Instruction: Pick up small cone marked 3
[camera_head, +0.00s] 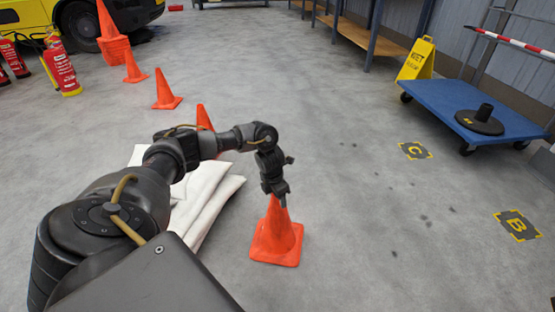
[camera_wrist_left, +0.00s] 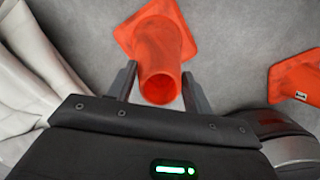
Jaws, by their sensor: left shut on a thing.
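A small orange cone (camera_head: 278,240) stands on the grey floor in the middle of the head view. My left gripper (camera_head: 276,198) is at its tip from above, with a finger on each side, shut on it. In the left wrist view the cone (camera_wrist_left: 160,50) has its open top between the two fingertips (camera_wrist_left: 160,88). No number shows on this cone, so I cannot tell its mark. Another orange cone (camera_wrist_left: 300,82) with a small unreadable label is at the right of the wrist view. My right gripper is not in view.
Several other cones, such as this one (camera_head: 166,92), stand in a row toward the back left. White folded sheets (camera_head: 215,190) lie left of the held cone. A blue cart (camera_head: 460,100) and yellow wet-floor sign (camera_head: 417,60) stand right. Floor marks C (camera_head: 415,150) and B (camera_head: 516,225) are clear.

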